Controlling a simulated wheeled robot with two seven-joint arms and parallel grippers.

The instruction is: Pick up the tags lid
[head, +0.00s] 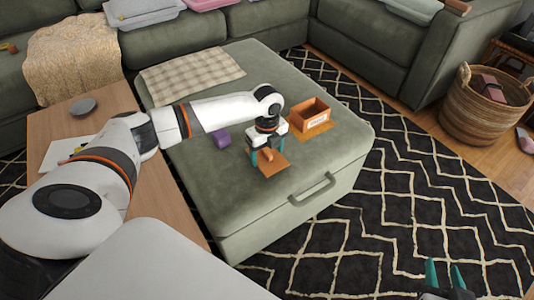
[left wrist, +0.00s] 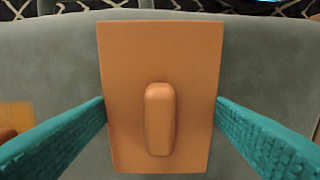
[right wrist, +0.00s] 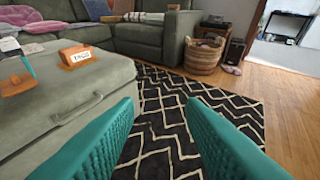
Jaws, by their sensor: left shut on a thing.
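The tags lid is a flat orange-brown rectangle (head: 270,168) with a rounded raised handle. It is at the ottoman's top near the front edge, and I cannot tell whether it touches the cushion. In the left wrist view the lid (left wrist: 130,60) fills the middle, handle upward. The open-topped orange tags box (head: 310,118) with a white label stands just behind and to the right. My right gripper (head: 444,268) is open and empty over the rug.
The green ottoman (head: 225,180) carries a purple block (head: 221,138) and a checked cloth (head: 192,75). A wooden table (head: 105,100) stands at left. A wicker basket (head: 480,115) is at far right. The patterned rug (head: 420,200) is clear in front of the ottoman.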

